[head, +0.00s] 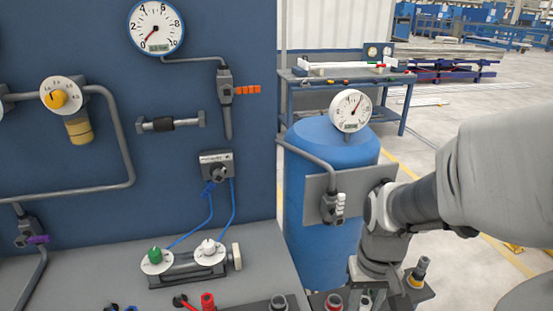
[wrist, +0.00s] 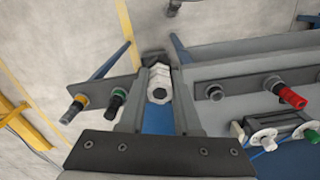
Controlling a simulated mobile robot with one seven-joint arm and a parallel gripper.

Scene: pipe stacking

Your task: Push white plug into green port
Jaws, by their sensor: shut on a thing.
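The white plug (wrist: 160,82) is a faceted white piece held between the two fingers of my gripper (wrist: 160,98) in the wrist view. In the head view my gripper (head: 366,285) is at the lower right, in front of the blue tank; a small white bit shows at its lower end, mostly hidden. The green port (head: 155,256) is a green knob on a white disc, on the left end of a grey cylinder unit on the bench. My gripper is well to the right of it and apart from it. A small green part of that unit (wrist: 270,146) shows at the right in the wrist view.
A white-topped port (head: 208,248) with a blue hose stands right of the green one. A rack with yellow (wrist: 80,101) and green-collared (wrist: 117,100) plugs is beside my gripper. The blue tank (head: 310,190) is behind.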

